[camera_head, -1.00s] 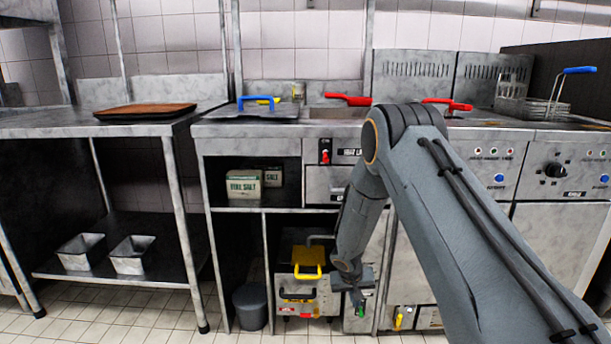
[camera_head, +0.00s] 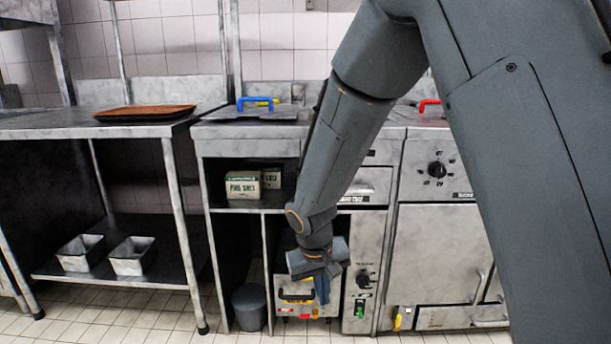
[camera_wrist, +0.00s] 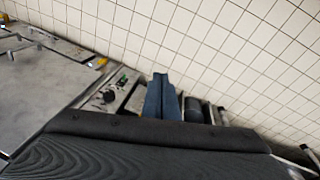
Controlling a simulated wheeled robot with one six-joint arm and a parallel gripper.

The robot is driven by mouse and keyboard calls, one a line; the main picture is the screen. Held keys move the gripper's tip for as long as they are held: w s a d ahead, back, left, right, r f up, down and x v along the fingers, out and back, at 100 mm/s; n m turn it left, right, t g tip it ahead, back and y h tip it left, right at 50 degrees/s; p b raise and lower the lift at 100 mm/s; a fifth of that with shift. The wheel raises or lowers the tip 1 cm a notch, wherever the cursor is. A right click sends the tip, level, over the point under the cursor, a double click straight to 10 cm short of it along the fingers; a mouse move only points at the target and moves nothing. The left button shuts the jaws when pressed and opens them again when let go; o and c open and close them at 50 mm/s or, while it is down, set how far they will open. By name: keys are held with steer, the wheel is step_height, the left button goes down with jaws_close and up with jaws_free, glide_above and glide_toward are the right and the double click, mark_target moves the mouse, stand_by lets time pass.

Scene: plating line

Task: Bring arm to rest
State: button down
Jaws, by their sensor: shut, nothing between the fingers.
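My gripper (camera_head: 322,292) hangs low in the head view, pointing down in front of the lower fryer unit (camera_head: 296,308). Its blue fingers are together with nothing between them. In the wrist view the closed fingers (camera_wrist: 161,98) show near the centre, above the tiled floor. My arm is large in the head view and covers much of the middle and right of the line. It hides part of the yellow-handled unit behind the gripper.
Steel counters run along the back. A brown tray (camera_head: 146,112) lies on the left table. Two metal pans (camera_head: 132,258) sit on its lower shelf. Salt boxes (camera_head: 242,187) stand in a cubby. A grey bin (camera_head: 250,308) stands on the floor. The floor in front is clear.

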steer(key=s+a+r+n+g+y, duration=0.15)
steer(key=s+r, duration=0.25)
steer(key=s, duration=0.9)
steer(key=s+a+r+n+g+y, duration=0.15)
steer(key=s+r, duration=0.35)
steer(key=s, duration=0.7)
steer(key=d+r+m+p, duration=0.2)
steer(key=d+r+p, duration=0.7)
steer(key=r+p, duration=0.2)
steer(key=d+r+m+t+h+p, duration=0.1)
steer(key=d+r+m+p, duration=0.2)
steer(key=d+r+p, duration=0.6)
step_height(320, 180, up, 3)
steer(key=p, duration=0.6)
steer(key=shift+s+m+h, duration=0.3)
steer(key=shift+s, duration=0.1)
steer(key=c, duration=2.5)
jaws_free()
